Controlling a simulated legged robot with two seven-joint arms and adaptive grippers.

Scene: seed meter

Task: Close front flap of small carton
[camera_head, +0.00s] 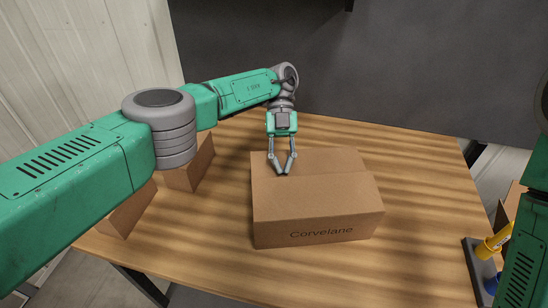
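A brown cardboard carton (315,230) marked "Corvelane" sits on the wooden table at the centre. Its top looks flat and covered, with a line along the front top edge; I cannot make out a raised front flap. My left gripper (281,173) points down over the back left part of the carton's top. Its fingertips meet or nearly meet, with nothing visible between them. They are at or just above the cardboard; contact is unclear. My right arm shows at the right edge, its gripper out of view.
Two more brown cardboard pieces or boxes, one behind (190,170) and one nearer (127,210), stand at the table's left, partly hidden by my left arm. A dark tray (474,262) with a yellow item (492,243) lies at right. The wooden table (420,180) is clear right of the carton.

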